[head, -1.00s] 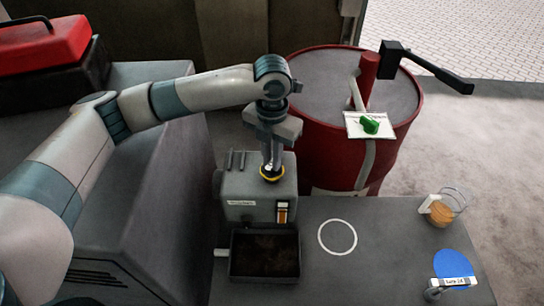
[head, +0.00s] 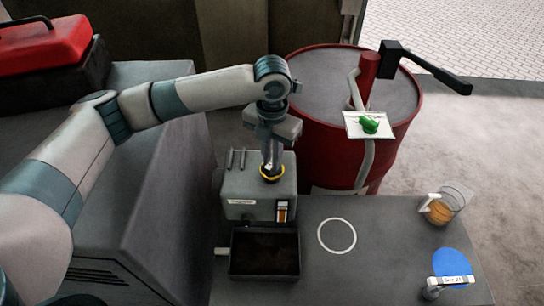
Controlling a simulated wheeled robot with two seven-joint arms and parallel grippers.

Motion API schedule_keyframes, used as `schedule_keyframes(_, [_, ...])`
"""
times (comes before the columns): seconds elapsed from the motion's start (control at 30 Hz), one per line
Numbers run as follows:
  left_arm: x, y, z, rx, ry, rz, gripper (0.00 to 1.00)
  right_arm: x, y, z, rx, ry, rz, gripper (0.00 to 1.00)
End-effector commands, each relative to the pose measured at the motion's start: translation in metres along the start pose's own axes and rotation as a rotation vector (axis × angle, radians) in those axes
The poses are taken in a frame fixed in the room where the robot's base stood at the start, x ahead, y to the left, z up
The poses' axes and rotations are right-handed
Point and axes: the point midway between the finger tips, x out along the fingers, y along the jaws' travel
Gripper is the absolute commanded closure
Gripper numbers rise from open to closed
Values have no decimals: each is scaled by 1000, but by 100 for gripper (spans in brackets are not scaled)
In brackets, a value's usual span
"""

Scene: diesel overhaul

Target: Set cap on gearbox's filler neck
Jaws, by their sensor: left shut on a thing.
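The gearbox (head: 238,187) is a grey box with a label and an amber sight strip on its front, at the back left of the grey table. My left gripper (head: 271,166) points straight down over the top of the gearbox and is shut on the cap. A yellow ring (head: 271,177) shows at the fingertips, right at the gearbox's top. The fingers hide most of the cap and the filler neck, so I cannot tell whether the cap is seated. My right gripper is not in view.
A dark drain tray (head: 234,268) stands before the gearbox. The table has a white circle (head: 337,236), a jug of amber liquid (head: 452,201) and a blue disc (head: 453,265) with a labelled tap-like piece. A red drum (head: 325,150) with a pump stands behind.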

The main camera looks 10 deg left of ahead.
Motion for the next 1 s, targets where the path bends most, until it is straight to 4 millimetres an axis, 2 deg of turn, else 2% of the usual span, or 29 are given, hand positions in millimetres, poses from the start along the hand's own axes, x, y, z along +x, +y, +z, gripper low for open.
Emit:
schedule_keyframes(0.6, [9,0,0,0,0,0,100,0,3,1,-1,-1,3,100])
schedule_keyframes(1.0, [8,0,0,0,0,0,100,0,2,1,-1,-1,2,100])
